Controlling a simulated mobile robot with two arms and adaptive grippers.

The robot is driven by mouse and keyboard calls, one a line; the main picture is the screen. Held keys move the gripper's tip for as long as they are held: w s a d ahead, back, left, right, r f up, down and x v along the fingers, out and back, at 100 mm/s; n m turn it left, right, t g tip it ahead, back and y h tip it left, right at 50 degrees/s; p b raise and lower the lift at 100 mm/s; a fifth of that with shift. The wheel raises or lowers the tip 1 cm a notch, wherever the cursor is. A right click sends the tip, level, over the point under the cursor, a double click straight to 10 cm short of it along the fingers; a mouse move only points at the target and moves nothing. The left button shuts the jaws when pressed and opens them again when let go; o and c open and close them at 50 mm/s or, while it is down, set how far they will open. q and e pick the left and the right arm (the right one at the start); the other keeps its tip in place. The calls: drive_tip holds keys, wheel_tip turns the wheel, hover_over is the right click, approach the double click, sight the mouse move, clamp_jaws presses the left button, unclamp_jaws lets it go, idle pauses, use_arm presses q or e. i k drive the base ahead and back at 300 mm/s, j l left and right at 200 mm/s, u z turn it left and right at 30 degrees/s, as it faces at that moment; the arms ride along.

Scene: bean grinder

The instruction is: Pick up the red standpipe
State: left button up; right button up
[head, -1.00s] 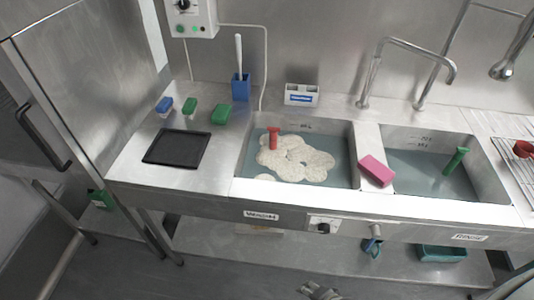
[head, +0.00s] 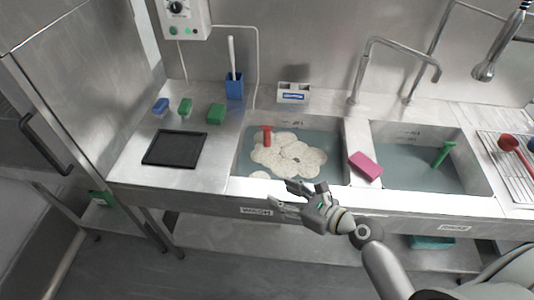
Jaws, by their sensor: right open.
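The red standpipe (head: 267,136) stands upright in the left sink basin, labelled wash, with white foam around its lower part. Its base is hidden by foam and water. My right gripper (head: 285,196) is open and empty at the front edge of that basin, in front of the standpipe and apart from it. My right arm reaches in from the lower right. My left gripper is not in view.
A green standpipe (head: 443,154) leans in the right basin. A pink sponge (head: 365,166) lies on the divider. A black tray (head: 175,148) and several brushes or sponges are on the left counter. Faucets (head: 365,70) rise behind the basins. A red ladle (head: 510,143) lies on the right rack.

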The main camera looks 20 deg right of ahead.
sight(267, 129)
drive_tip(key=i+l, duration=0.3)
drive_tip(key=i, duration=0.15)
drive_tip(key=i+l, duration=0.3)
drive_tip(key=i, duration=0.15)
